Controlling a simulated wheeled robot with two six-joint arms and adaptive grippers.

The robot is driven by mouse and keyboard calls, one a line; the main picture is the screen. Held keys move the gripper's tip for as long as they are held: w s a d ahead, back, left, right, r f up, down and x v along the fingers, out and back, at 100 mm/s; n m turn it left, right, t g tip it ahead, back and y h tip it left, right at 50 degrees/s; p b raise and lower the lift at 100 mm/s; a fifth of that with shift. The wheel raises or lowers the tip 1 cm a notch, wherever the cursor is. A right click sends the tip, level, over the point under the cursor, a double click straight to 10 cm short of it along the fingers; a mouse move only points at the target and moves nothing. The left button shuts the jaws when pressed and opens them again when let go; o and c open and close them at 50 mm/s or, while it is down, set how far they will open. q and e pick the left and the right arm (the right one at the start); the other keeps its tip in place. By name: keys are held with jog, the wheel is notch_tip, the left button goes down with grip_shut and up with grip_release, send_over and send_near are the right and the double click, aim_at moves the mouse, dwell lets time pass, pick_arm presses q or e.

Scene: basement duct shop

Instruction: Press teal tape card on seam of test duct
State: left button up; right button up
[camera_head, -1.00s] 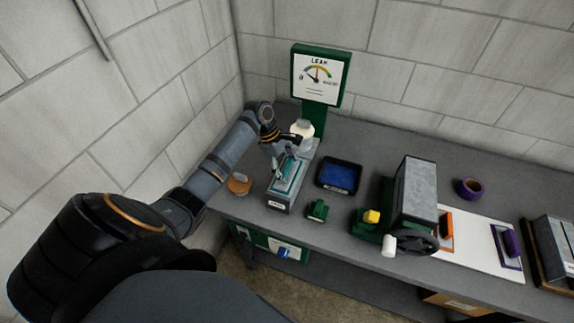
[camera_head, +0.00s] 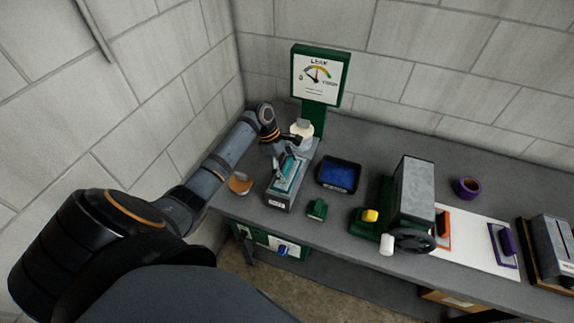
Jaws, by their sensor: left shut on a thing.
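The test duct (camera_head: 279,197) is a grey metal box with a label on its front end, on the bench at centre left. The teal tape card (camera_head: 289,177) lies along the top of the duct, or very close to it; I cannot tell if it touches all along. My left gripper (camera_head: 285,161) is over the duct, shut on the card, and hides part of its far left side. The seam is hidden under the card and gripper. My right gripper is not in view.
A leak gauge (camera_head: 320,77) on a green post stands behind the duct. A blue-lined black tray (camera_head: 338,176), a small green block (camera_head: 317,209) and a crank machine (camera_head: 412,195) are to the right. An orange-brown round thing (camera_head: 240,184) sits left of the duct.

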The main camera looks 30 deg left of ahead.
aim_at(287, 166)
pick_arm(q)
jog(key=shift+f, duration=0.45)
dwell(0.7)
jog(key=shift+s+f+p, duration=0.15)
jog(key=shift+p, duration=0.4)
dwell(1.7)
notch_tip(287, 166, up, 3)
jog(key=p, duration=0.3)
jog(key=shift+r, duration=2.65)
